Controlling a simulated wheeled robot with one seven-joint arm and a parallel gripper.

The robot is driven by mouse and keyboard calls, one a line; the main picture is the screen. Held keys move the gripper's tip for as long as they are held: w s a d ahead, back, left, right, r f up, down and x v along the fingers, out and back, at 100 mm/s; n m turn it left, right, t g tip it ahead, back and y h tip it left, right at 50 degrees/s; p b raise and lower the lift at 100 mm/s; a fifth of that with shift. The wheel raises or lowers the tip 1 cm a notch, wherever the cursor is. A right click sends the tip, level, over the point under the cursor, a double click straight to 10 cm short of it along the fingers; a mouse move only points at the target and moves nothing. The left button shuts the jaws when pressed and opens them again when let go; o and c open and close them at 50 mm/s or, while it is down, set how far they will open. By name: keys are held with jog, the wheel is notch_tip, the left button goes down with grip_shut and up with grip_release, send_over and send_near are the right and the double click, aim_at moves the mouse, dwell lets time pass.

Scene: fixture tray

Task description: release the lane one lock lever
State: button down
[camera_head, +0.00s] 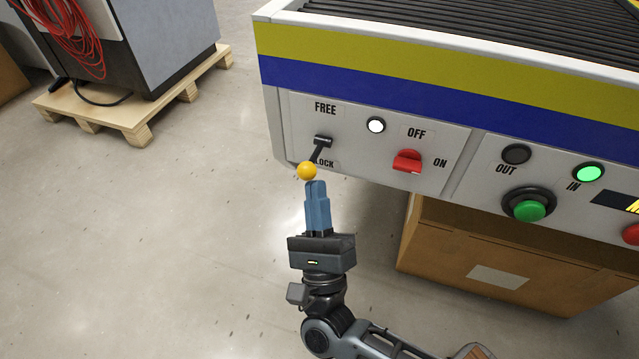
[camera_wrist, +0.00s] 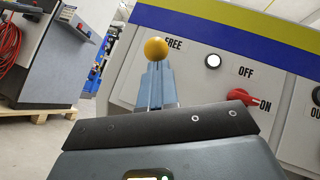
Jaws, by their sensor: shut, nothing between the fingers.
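The lock lever (camera_head: 317,149) is a black arm with a yellow ball knob (camera_head: 307,171) on the left panel of the conveyor, between the words FREE above and LOCK below. The lever tilts down toward LOCK, and the knob partly covers that word. My gripper (camera_head: 316,184) has blue fingers, shut and empty, with the tips just below the knob. In the wrist view the knob (camera_wrist: 156,48) shows right beyond the fingertips (camera_wrist: 158,66). I cannot tell whether the tips touch it. The lever arm is hidden there.
Right of the lever are a white lamp (camera_head: 376,125) and a red OFF/ON switch (camera_head: 407,161). Farther right are a green button (camera_head: 529,211) and a lit green lamp (camera_head: 588,172). A brown box (camera_head: 480,250) stands under the conveyor. The floor to the left is clear up to a pallet (camera_head: 140,122).

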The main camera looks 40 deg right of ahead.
jog(key=r+m+g+p, duration=0.1)
jog(key=r+g+p, duration=0.1)
jog(key=r+m+g+p, duration=0.1)
jog(key=r+g+p, duration=0.1)
jog(key=shift+s+a+m, duration=0.15)
jog(key=shift+a+m, duration=0.05)
jog(key=shift+m, duration=0.1)
jog(key=shift+r, duration=0.25)
dwell(0.4)
